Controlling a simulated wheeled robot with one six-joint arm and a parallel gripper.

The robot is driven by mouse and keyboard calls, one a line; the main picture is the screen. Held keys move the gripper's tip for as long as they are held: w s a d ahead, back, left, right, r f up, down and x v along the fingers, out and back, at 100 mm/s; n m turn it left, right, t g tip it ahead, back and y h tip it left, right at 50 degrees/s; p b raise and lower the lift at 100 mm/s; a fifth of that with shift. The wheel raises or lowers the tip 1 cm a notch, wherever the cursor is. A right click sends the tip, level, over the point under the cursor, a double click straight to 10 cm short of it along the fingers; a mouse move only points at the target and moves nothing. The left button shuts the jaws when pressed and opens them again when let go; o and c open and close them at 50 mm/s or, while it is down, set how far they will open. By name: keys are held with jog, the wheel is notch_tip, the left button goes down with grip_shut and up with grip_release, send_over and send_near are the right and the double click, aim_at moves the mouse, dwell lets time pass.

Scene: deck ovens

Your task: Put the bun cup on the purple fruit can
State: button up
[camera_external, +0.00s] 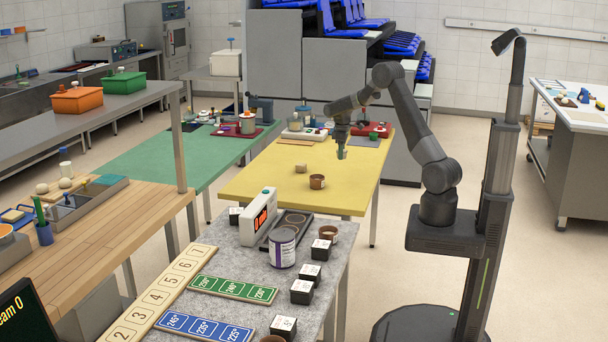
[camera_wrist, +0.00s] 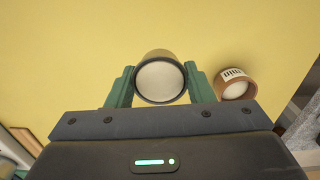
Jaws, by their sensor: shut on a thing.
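My gripper (camera_external: 341,154) is above the yellow table, in the middle of the outside view. In the wrist view its green fingers (camera_wrist: 160,88) are shut on the bun cup (camera_wrist: 160,79), a round cup with a pale top and a dark rim. The held cup is hard to make out in the outside view. The purple fruit can (camera_external: 283,250), white with purple bands, stands upright on the grey speckled table (camera_external: 215,236), apart from my gripper. Its top shows no cup on it.
A brown cup (camera_external: 317,182) and a small tan cup (camera_external: 301,168) stand on the yellow table (camera_external: 255,185). A labelled brown cup (camera_wrist: 236,84) is right of my gripper. Around the can are a display unit (camera_external: 258,216), another brown cup (camera_external: 328,234) and several black boxes (camera_external: 320,250).

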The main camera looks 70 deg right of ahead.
jog(key=shift+w+a+r, duration=0.1)
jog(key=shift+a+r, duration=0.05)
jog(key=shift+r, duration=0.05)
jog(key=w+a+r+n, duration=0.25)
jog(key=w+a, duration=0.25)
jog(key=a, duration=0.8)
jog(key=w+a+r+n+p, duration=0.1)
jog(key=w+a+n, duration=0.35)
jog(key=a, duration=0.95)
jog(key=w+a+r+n, duration=0.25)
jog(key=w+a, duration=0.25)
jog(key=a, duration=0.8)
jog(key=n+p, duration=0.1)
jog(key=n, duration=1)
send_near(291, 235)
jog(key=shift+m, duration=0.25)
jog(key=f+p, duration=0.1)
jog(key=f, duration=0.2)
jog(key=f+p, duration=0.1)
jog(key=f, duration=0.2)
jog(key=shift+a+f, duration=0.2)
jog(key=shift+f, duration=0.05)
